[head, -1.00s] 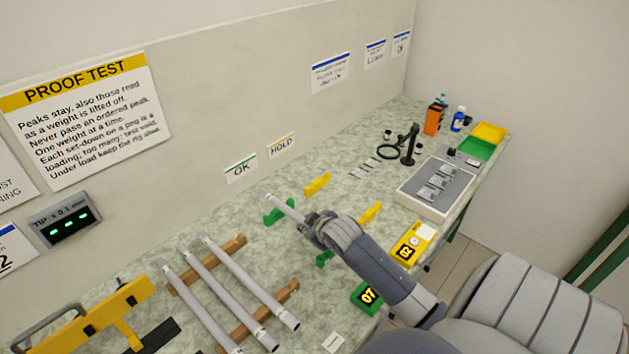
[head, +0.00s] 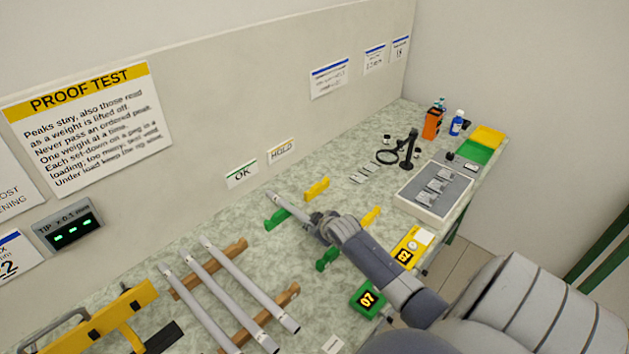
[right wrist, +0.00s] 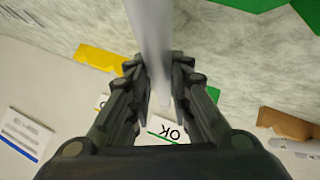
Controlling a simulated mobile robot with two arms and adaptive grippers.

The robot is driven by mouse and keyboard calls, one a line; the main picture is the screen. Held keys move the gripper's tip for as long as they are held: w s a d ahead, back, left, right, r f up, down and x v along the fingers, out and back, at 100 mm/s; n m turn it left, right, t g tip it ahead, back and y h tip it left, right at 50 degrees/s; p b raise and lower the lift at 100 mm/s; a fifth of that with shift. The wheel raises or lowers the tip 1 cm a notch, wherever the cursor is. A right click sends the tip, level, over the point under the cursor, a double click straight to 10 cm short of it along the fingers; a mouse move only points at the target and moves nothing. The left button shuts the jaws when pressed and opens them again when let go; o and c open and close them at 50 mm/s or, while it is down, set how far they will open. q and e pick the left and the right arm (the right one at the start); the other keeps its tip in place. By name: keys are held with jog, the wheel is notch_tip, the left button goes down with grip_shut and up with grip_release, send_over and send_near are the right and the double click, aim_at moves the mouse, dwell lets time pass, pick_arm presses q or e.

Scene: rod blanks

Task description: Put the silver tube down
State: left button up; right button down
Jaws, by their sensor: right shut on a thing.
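My right gripper (head: 316,221) is shut on a silver tube (head: 287,207), whose free end points left toward the wall. In the right wrist view the tube (right wrist: 150,35) runs between the fingers (right wrist: 160,92). In the head view the tube shows beside and above the far green holder (head: 277,219); I cannot tell whether it touches it. The near green holder (head: 327,259) stands below my arm. Two yellow holders, a far one (head: 316,189) and a near one (head: 371,216), stand to the right. My left gripper is out of view.
Several silver tubes lie on a wooden rack (head: 240,245) at the lower left. A green box marked 07 (head: 368,300) and a yellow one marked 02 (head: 408,249) stand by the front edge. A grey tray (head: 432,193) lies right. OK (head: 241,174) and HOLD (head: 281,151) signs are on the wall.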

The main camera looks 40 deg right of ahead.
jog(key=shift+f, duration=0.15)
jog(key=c, duration=1.4)
grip_release()
jog(key=shift+c, duration=0.2)
jog(key=shift+r, duration=0.2)
jog(key=shift+s+r, duration=0.2)
jog(key=shift+s, duration=0.05)
jog(key=v, duration=1.1)
jog(key=shift+s+r, duration=0.1)
